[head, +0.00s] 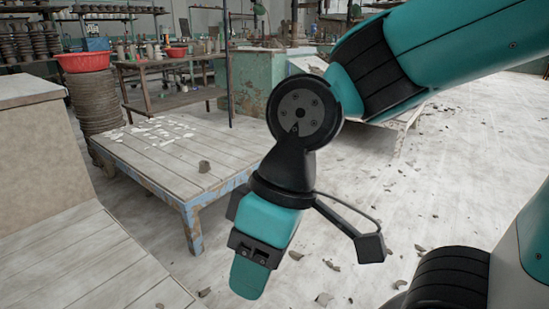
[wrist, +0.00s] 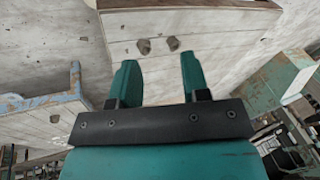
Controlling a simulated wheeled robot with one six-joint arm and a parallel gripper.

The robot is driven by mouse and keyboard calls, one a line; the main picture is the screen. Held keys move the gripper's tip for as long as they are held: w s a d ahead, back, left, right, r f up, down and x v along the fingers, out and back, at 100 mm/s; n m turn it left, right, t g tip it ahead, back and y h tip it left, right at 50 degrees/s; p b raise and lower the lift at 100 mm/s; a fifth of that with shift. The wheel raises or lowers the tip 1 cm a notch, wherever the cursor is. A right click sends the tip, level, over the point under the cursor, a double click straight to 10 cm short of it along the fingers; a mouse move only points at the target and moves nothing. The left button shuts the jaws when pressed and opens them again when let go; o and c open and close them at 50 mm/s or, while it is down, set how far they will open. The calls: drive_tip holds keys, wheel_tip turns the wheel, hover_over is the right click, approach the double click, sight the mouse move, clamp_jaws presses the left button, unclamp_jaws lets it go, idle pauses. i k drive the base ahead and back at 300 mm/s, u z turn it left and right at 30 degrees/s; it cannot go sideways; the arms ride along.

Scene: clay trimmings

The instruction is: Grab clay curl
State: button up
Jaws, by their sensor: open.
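Two small grey-brown clay pieces, a left one (wrist: 143,46) and a right one (wrist: 173,43), lie close together on a pale plank surface in the wrist view. I cannot tell which is the clay curl. My gripper (wrist: 157,66) is open and empty, its two teal fingers apart. Both pieces appear between and beyond the fingertips, untouched. In the head view my gripper (head: 247,278) points down, beside the low blue-framed table. Another clay lump (head: 204,166) sits on that table.
The low table (head: 150,160) also bears pale scraps. A plank surface (head: 85,260) fills the lower left. Several clay trimmings, such as one scrap (head: 323,299), litter the pale floor. A red basin (head: 84,61) tops a dark stack at the back left.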

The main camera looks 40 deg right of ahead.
sight(204, 166)
drive_tip(key=z, duration=0.3)
drive_tip(key=i, duration=0.5)
drive_tip(key=z, duration=0.85)
drive_tip(key=k, duration=1.15)
drive_tip(key=z, duration=1.05)
drive_tip(key=i, duration=0.45)
drive_tip(key=u, duration=0.45)
drive_tip(key=i, duration=1.8)
drive_tip(key=u, duration=1)
drive_tip(key=i, duration=0.95)
drive_tip(key=u, duration=1.65)
drive_tip(key=i, duration=0.7)
drive_tip(key=u, duration=0.75)
